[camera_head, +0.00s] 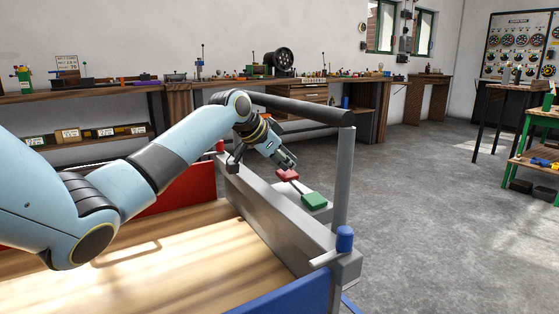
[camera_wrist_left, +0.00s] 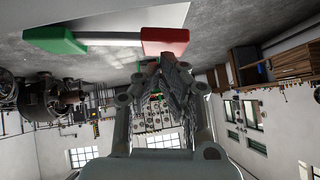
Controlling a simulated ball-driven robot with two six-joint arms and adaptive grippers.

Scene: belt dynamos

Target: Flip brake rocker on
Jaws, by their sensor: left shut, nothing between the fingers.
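The brake rocker is a light bar with a red pad (camera_head: 288,175) at its far end and a green pad (camera_head: 314,201) at its near end. It sits on a grey housing on the outer side of the grey rail. My left gripper (camera_head: 287,162) is shut and empty, with its fingertips right by the red pad; I cannot tell whether they touch it. In the left wrist view, the closed fingers (camera_wrist_left: 172,66) are just below the red pad (camera_wrist_left: 166,41), and the green pad (camera_wrist_left: 55,41) is off to the left. My right gripper is not in view.
A grey post and horizontal bar (camera_head: 300,108) frame the rocker. A blue-capped knob (camera_head: 344,238) stands at the near corner of the rail. A wooden surface with red and blue side panels lies to the left. Open grey floor lies to the right.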

